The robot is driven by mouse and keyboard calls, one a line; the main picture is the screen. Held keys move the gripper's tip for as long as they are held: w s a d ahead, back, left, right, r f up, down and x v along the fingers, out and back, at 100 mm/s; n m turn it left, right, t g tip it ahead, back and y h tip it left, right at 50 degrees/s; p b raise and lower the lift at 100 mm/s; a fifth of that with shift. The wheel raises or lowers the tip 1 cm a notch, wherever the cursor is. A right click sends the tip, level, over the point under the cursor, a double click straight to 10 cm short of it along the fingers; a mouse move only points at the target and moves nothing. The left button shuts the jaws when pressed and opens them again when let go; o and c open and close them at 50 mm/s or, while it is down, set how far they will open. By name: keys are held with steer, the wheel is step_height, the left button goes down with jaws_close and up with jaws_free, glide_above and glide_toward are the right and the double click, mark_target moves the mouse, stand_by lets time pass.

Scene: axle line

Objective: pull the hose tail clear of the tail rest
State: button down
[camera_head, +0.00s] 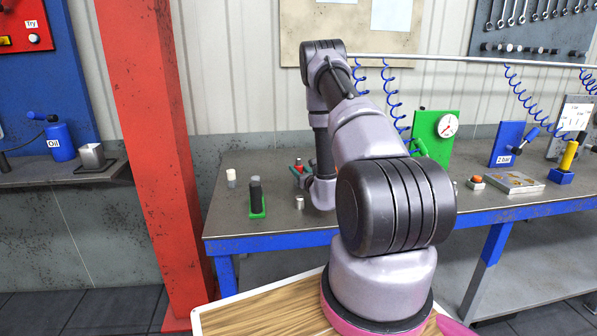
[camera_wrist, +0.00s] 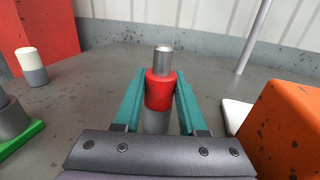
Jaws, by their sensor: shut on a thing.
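The hose tail appears to be the upright red-collared piece with a bare metal tip (camera_wrist: 159,88) in the wrist view. My gripper (camera_wrist: 158,103) has its two teal fingers closed on either side of it, gripping around the red collar. A grey cylindrical part (camera_wrist: 156,122) shows below the collar; I cannot tell whether it is the tail's lower end or the tail rest. The gripper's dark body hides what lies beneath. In the head view a small red part (camera_head: 299,167) shows beside my wrist at the bench's back left, and my arm hides most of that spot.
A black cylinder on a green base (camera_head: 257,197) and a white-and-grey cylinder (camera_head: 231,178) stand to the left. A small metal cylinder (camera_head: 300,202) stands in front. An orange block (camera_wrist: 285,128) is close on the right in the wrist view. The bench (camera_head: 230,225) is bare at front left.

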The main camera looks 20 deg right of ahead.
steer(key=shift+r, duration=0.1)
step_height(320, 180, up, 10)
steer(key=shift+f, duration=0.1)
stand_by(0.4)
stand_by(0.7)
